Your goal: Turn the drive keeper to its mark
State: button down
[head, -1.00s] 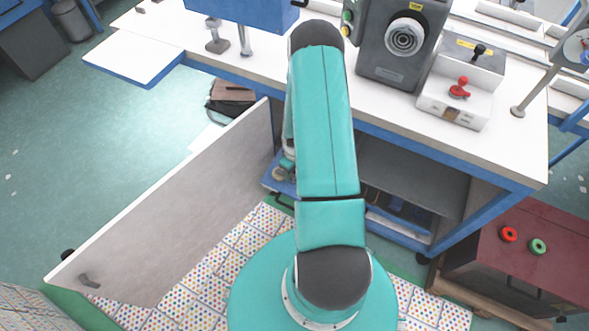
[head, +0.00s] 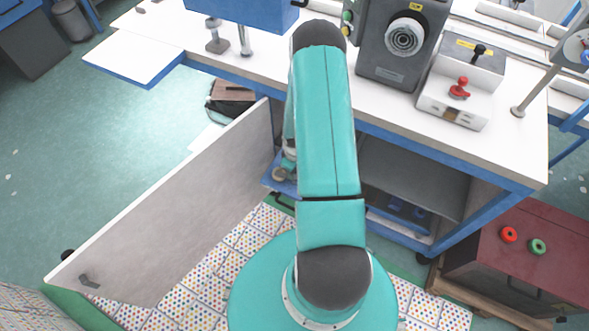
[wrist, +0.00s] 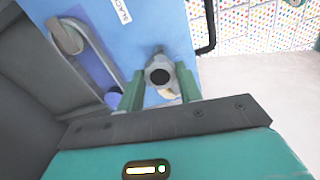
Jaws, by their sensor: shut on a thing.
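The drive keeper (wrist: 159,72), as I take it, is a grey rounded piece with a dark round hole, on a blue panel (wrist: 165,25) in the wrist view. My gripper (wrist: 160,86) has green fingers on the left and right of this piece and is shut on it. A small pale yellowish patch shows just below the hole; I cannot tell whether it is the mark. In the head view my arm hides the gripper and the keeper.
An open cabinet door (head: 190,200) stands on the left in the head view. The white bench top (head: 400,110) is above the cabinet, and a dark red box (head: 540,245) stands at right.

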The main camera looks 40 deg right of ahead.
jog(key=n, duration=1.2)
jog(key=shift+n, duration=2.1)
jog(key=c, duration=0.9)
grip_release()
jog(key=shift+c, duration=0.2)
